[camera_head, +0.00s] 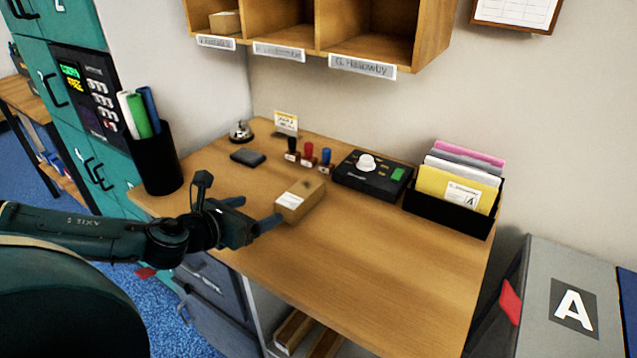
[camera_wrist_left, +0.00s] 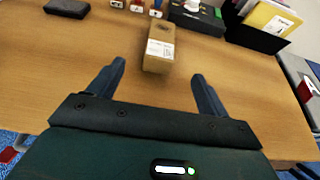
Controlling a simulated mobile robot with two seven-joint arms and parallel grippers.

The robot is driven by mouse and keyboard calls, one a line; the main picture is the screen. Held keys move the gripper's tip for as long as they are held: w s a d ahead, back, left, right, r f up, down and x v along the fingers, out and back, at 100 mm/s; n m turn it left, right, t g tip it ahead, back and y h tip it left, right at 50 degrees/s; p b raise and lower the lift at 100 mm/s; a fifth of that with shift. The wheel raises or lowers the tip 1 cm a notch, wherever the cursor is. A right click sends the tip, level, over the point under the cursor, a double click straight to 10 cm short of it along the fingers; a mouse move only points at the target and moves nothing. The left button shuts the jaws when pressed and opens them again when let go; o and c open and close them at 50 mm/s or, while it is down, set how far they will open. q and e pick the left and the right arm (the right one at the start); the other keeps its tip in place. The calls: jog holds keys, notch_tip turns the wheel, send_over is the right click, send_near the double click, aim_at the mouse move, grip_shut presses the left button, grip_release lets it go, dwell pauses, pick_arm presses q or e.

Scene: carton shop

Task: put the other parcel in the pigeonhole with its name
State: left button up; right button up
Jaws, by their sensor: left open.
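A small brown parcel (camera_head: 300,201) with a white label lies on the wooden desk, near its left front edge. My left gripper (camera_head: 255,211) is open just in front of it. In the left wrist view the parcel (camera_wrist_left: 158,48) lies just beyond and between the spread fingertips (camera_wrist_left: 158,70), with nothing held. The pigeonholes (camera_head: 320,30) hang on the wall above the desk, with name labels beneath; the right one reads about "G. Hallowby" (camera_head: 362,67). Another parcel (camera_head: 225,21) sits in the left pigeonhole. My right gripper is not in view.
Behind the parcel stand several stamps (camera_head: 308,155), a black device with a white knob (camera_head: 371,177) and a black file box (camera_head: 450,211). A dark pad (camera_head: 247,157), a bell (camera_head: 241,131) and a black tube holder (camera_head: 157,162) are at left. The desk's right front is clear.

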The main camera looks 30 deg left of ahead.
aim_at(294, 197)
pick_arm(q)
jog(key=shift+w+d, duration=0.1)
jog(key=shift+w, duration=0.1)
jog(key=shift+w+f+b, duration=0.35)
jog(key=shift+w+b, duration=0.05)
jog(key=shift+b, duration=0.8)
jog(key=shift+w+f+b, duration=0.25)
jog(key=shift+w+b, duration=0.3)
jog(key=shift+b, duration=0.15)
jog(key=shift+w+r, duration=0.1)
jog(key=shift+w, duration=0.5)
jog(key=shift+p+x, duration=0.6)
jog(key=shift+x, duration=2.05)
jog(key=x, duration=0.4)
jog(key=shift+d, duration=0.2)
